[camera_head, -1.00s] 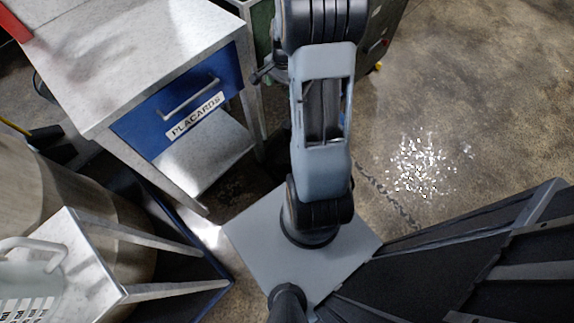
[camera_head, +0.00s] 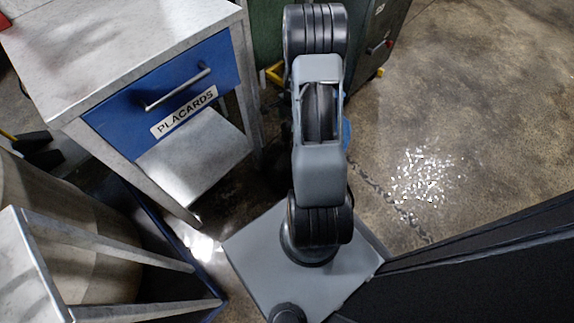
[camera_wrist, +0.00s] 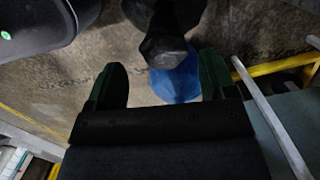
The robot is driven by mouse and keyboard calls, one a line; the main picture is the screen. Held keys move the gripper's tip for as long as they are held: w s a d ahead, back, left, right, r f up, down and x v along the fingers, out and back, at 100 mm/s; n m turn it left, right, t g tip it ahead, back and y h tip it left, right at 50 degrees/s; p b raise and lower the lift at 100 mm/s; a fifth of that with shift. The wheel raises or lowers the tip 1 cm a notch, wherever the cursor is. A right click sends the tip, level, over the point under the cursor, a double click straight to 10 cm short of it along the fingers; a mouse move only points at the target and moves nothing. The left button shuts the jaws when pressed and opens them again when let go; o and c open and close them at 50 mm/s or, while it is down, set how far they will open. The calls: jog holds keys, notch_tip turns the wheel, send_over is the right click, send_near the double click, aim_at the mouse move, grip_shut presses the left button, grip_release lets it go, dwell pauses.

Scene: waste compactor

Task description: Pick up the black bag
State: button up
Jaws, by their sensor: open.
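My gripper (camera_wrist: 161,62) is open in the wrist view, with dark green fingers apart to either side. A black, faceted bag-like shape (camera_wrist: 163,42), which looks like the black bag, shows at top centre, in line with the gap between the fingers. A blue object (camera_wrist: 178,82) shows just below it in the picture; I cannot tell whether they touch. Nothing is clearly held. In the head view my arm hides the gripper and the bag; a bit of blue (camera_head: 346,132) shows at the arm's right edge.
A metal cabinet (camera_head: 95,45) with a blue PLACARDS drawer (camera_head: 165,95) stands at left. A green machine (camera_head: 375,50) is behind my arm. A metal frame (camera_head: 110,240) is at lower left. Yellow rails (camera_wrist: 275,68) run at right in the wrist view. Open floor (camera_head: 480,90) lies at right.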

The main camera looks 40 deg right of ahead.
aim_at(287, 126)
jog(key=shift+w+a+f+b, duration=0.15)
jog(key=shift+f+b, duration=0.7)
jog(key=shift+f, duration=0.5)
jog(key=shift+w+a+f+b, duration=0.15)
jog(key=shift+f+b, duration=0.65)
jog(key=shift+f, duration=0.5)
jog(key=shift+s, duration=0.1)
jog(key=shift+r, duration=0.1)
grip_shut()
